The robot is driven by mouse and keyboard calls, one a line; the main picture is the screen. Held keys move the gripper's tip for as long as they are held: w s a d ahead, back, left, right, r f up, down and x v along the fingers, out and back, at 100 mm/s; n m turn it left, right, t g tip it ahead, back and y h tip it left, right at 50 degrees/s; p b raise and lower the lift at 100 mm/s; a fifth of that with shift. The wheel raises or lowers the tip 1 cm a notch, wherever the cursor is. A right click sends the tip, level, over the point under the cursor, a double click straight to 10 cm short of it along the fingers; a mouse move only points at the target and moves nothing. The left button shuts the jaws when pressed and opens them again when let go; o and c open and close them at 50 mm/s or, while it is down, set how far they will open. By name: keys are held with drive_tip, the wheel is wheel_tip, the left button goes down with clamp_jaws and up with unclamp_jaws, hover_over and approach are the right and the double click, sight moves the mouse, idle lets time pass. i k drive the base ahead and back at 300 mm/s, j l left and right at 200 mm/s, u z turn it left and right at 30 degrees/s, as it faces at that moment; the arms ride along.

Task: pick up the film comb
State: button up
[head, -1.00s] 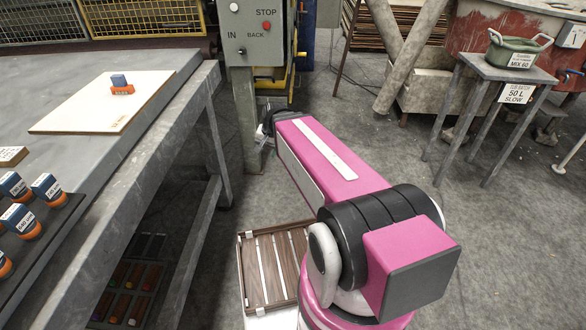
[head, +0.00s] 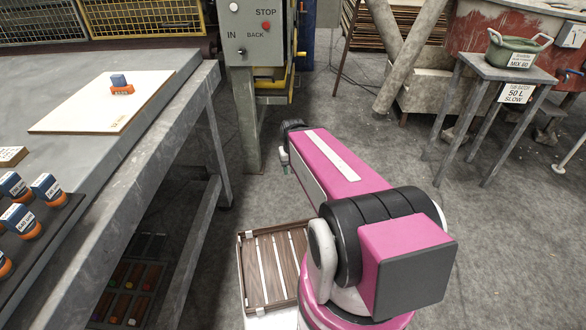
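I cannot make out for certain which thing is the film comb. A small block with a blue top and orange base (head: 121,85) stands on a pale board (head: 85,112) on the grey bench at the left. My magenta arm reaches away from me, right of the bench. A small part of my gripper (head: 285,163) shows beyond the arm link, pointing down over the floor. Its fingers are mostly hidden, so I cannot see whether it holds anything.
The grey bench (head: 185,105) has an edge and legs left of my arm. A control post with buttons (head: 255,35) stands ahead. A slatted brown tray (head: 273,265) is low beside my base. A stand with a green pot (head: 515,52) is at the right. Open floor lies between.

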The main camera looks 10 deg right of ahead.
sight(120, 85)
drive_tip(key=u, duration=1.35)
